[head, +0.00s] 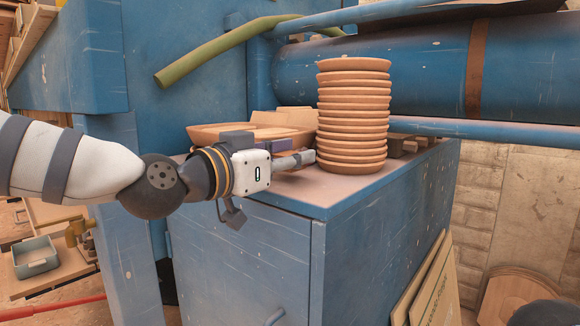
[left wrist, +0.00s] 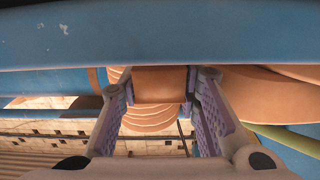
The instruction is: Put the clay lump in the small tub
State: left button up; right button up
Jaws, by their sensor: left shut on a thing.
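My left gripper (head: 300,160) reaches in low over the blue cabinet top (head: 345,195), just left of a stack of terracotta dishes (head: 353,115). In the left wrist view its two fingers are closed on the sides of a smooth orange-brown block, the clay lump (left wrist: 160,83). In the head view I cannot make out the lump behind the gripper. A small grey-blue tub (head: 36,258), the likely small tub, stands at the far left, low down and well away from the gripper. It looks empty. My right gripper is not in view.
A wide terracotta dish or board (head: 215,132) and pale blocks (head: 296,118) lie behind the gripper. A green hose (head: 215,52) and a blue cylinder (head: 420,70) are above. A red bar (head: 50,308) crosses the lower left. Boards (head: 440,285) lean against the cabinet.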

pick_arm(q)
jog(key=shift+f, duration=0.85)
jog(key=shift+f, duration=0.15)
jog(key=o, duration=1.2)
jog(key=shift+c, duration=0.2)
